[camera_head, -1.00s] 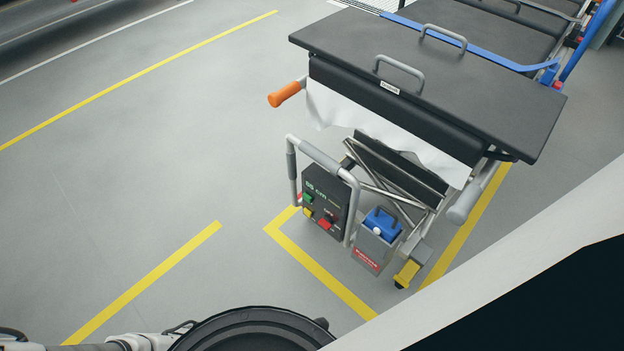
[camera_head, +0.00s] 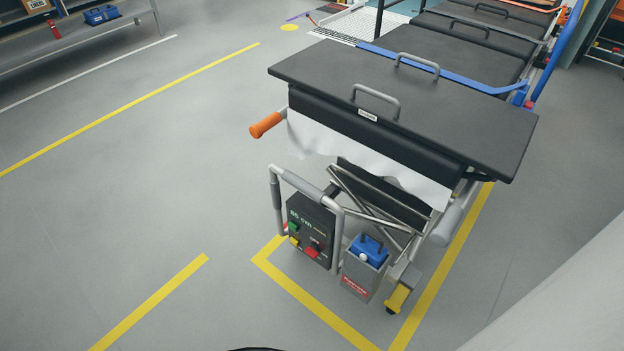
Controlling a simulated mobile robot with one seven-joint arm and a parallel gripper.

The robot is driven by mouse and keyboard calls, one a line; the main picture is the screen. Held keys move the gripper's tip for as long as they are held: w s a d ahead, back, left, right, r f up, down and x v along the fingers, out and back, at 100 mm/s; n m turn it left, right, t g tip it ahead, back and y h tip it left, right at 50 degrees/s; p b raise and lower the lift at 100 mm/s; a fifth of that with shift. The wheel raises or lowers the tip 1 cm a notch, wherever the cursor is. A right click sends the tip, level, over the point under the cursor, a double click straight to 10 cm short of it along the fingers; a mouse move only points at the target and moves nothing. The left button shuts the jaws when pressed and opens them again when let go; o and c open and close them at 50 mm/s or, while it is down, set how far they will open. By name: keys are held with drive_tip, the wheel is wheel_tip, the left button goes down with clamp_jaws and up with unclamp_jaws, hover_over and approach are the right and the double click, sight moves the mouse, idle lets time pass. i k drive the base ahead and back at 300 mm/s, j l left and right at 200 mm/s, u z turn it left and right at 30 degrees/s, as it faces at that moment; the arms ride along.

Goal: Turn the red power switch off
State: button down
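A dark control box (camera_head: 311,228) hangs inside a grey tubular frame at the near end of a wheeled stretcher (camera_head: 400,105). Its face has a display reading about "85 cm", a green button (camera_head: 293,227), a yellow one (camera_head: 295,241) and a red control (camera_head: 312,252) low on the right. Another small red part (camera_head: 286,226) shows at the box's left edge. Which red part is the power switch, and its on or off position, I cannot tell at this size. My gripper is not in view.
A grey holder (camera_head: 358,278) with a blue battery-like block (camera_head: 369,248) sits right of the box. An orange handle (camera_head: 264,125) sticks out left. A yellow-footed leg (camera_head: 397,298) stands at the right. The floor left of the stretcher is clear. A shelf bench (camera_head: 100,40) is far left.

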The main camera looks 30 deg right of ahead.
sight(313, 252)
drive_tip(key=k+z, duration=0.1)
drive_tip(key=z, duration=0.25)
drive_tip(key=k+z, duration=0.15)
drive_tip(key=z, duration=0.25)
